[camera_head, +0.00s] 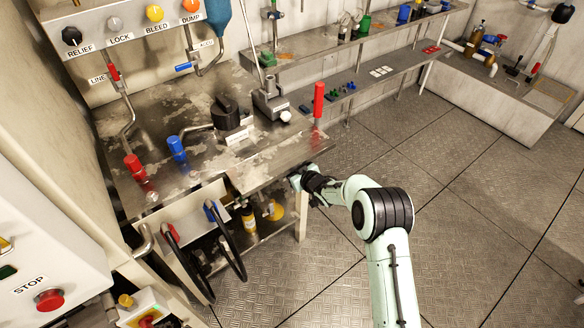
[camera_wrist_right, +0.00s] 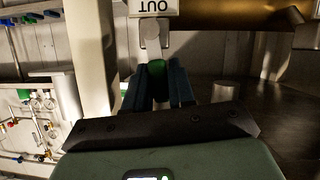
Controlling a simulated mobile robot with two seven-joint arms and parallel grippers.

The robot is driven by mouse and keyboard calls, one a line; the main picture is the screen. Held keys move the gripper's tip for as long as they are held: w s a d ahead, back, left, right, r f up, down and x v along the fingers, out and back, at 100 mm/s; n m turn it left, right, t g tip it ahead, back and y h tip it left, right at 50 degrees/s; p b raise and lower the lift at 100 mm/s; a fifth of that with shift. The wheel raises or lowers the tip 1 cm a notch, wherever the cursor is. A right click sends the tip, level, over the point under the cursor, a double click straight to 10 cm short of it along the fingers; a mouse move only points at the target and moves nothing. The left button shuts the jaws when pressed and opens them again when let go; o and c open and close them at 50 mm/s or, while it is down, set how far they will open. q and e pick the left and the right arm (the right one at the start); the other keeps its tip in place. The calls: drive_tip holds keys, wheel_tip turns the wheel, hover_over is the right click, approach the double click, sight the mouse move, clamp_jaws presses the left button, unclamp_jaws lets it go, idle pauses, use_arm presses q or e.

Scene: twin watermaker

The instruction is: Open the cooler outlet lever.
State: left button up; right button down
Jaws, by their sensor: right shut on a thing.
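In the right wrist view, the cooler outlet lever shows as a metal stem (camera_wrist_right: 151,40) with a green grip (camera_wrist_right: 157,68), just below a white label (camera_wrist_right: 153,7) reading OUT upside down. My right gripper (camera_wrist_right: 158,82) is shut on the green grip, one dark finger on each side. Behind the label runs a brass-coloured cylinder (camera_wrist_right: 235,15). In the head view, my right gripper (camera_head: 299,181) is at the bench's front right corner, under the top's edge. The lever is hidden there. My left gripper is in no view.
The metal bench (camera_head: 275,163) carries a red upright handle (camera_head: 318,101) near this corner. A bench leg (camera_head: 301,218) stands close to my gripper. Black hoses (camera_head: 233,252) hang at the bench front. The floor (camera_head: 460,215) to the right is clear.

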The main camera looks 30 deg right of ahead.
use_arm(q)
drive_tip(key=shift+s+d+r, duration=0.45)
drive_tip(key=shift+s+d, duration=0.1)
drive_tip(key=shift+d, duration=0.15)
use_arm(e)
drive_tip(key=shift+d+m+y, duration=0.3)
drive_tip(key=shift+m+y, duration=0.1)
drive_tip(key=c, duration=1)
unclamp_jaws()
drive_tip(key=shift+c, duration=0.2)
use_arm(q)
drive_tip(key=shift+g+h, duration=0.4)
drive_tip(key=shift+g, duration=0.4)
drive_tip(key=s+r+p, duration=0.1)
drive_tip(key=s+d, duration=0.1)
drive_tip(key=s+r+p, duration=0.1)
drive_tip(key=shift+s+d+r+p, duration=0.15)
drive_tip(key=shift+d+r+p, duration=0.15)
drive_tip(key=shift+p, duration=0.05)
use_arm(e)
drive_tip(key=a+v, duration=0.1)
drive_tip(key=v, duration=1.2)
drive_tip(key=shift+d, duration=0.4)
drive_tip(key=shift+s+r, duration=0.15)
